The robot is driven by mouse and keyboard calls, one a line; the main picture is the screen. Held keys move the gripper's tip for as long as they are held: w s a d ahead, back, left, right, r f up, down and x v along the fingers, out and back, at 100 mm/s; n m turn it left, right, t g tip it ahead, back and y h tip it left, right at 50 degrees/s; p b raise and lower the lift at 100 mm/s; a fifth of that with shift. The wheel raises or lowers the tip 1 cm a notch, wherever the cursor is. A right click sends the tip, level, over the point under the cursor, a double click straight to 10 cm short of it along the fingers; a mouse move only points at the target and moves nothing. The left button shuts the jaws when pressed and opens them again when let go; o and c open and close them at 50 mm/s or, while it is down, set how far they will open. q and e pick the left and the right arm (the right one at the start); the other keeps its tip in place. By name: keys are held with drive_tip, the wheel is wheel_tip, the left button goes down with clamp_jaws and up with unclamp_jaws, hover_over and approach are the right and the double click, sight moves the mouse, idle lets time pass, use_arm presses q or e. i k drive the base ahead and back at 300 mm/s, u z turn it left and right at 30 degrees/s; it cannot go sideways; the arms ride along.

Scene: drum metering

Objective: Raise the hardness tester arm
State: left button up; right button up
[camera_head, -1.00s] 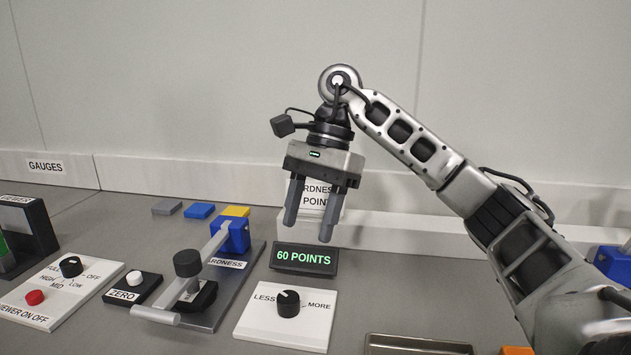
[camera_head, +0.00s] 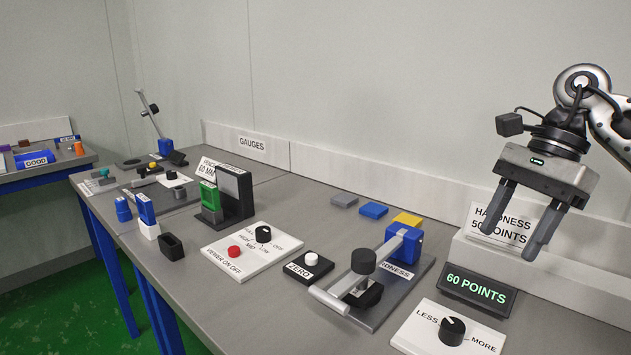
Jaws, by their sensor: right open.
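The hardness tester (camera_head: 410,290) stands on its grey base plate right of centre. It has a blue post (camera_head: 406,242) and a light grey arm (camera_head: 377,257) with a dark round weight (camera_head: 363,261). The arm lies low, reaching forward from the post, with a grey cross handle (camera_head: 328,300) at its front end. My right gripper (camera_head: 513,229) is open and empty, fingers pointing down. It hangs above and right of the tester, in front of the hardness card (camera_head: 500,222), apart from the tester. My left gripper is out of view.
The lit display (camera_head: 475,291) reads 60 POINTS; the knob panel (camera_head: 420,328) is below it. The ZERO button box (camera_head: 308,267) and viewer panel (camera_head: 247,252) lie left of the tester. Grey, blue and yellow blocks (camera_head: 373,210) lie behind. A second bench (camera_head: 40,172) stands far left.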

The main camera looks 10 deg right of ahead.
sight(364, 262)
drive_tip(key=k, duration=1.5)
